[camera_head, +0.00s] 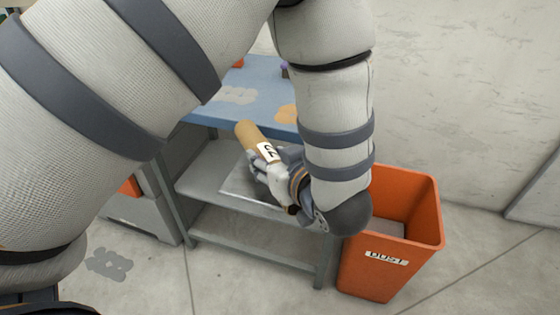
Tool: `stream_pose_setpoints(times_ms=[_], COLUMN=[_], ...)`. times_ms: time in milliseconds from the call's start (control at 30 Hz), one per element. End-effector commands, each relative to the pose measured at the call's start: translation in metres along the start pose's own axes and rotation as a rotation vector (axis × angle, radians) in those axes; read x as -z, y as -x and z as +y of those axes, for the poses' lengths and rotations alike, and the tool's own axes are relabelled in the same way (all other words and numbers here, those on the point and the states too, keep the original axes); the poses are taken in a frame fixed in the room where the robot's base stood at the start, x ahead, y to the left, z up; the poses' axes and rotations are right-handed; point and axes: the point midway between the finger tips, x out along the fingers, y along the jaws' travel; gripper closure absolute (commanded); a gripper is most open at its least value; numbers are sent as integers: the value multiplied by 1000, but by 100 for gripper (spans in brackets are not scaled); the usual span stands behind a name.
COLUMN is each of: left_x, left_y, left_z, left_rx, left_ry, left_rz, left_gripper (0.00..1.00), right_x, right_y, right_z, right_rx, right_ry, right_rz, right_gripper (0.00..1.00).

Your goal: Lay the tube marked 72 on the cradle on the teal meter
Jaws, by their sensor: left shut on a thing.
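A brown cardboard tube (249,134) with a white label that seems to read 72 lies tilted in my left gripper (266,167). The gripper is shut on it, and the tube's upper end sticks out up and to the left. The fingers hide part of the tube. It is held in front of the blue-topped bench, over the shelf side in the picture. I see neither the teal meter nor its cradle. My right gripper is not in view.
The blue bench top (262,78) carries small orange and purple things at the back, partly hidden by my arm. A light flat panel (236,184) lies on the shelf below. An orange bin (380,268) labelled DUST stands at right. Floor in front is clear.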

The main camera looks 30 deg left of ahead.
Motion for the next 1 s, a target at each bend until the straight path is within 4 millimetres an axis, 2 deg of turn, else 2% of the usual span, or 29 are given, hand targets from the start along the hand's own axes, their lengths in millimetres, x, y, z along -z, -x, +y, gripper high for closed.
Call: stream_pose_setpoints(times_ms=[133,300,633,667,733,1000], left_x=[-10,-39,-39,-39,-39,-38], left_y=[-15,-28,-28,-28,-28,-28], left_z=[-2,-2,-2,-2,-2,-2], left_rx=[2,0,-2,-2,-3,-2], left_ry=[-4,-6,2,3,3,3], left_rz=[-2,-3,1,1,1,1], left_gripper=[88,88,88,57,41,39], right_x=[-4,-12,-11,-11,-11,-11], right_y=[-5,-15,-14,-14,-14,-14], right_z=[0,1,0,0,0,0], right_rx=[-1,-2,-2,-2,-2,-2], right_ry=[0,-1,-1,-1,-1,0], right_rz=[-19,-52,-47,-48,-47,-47], right_gripper=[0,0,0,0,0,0])
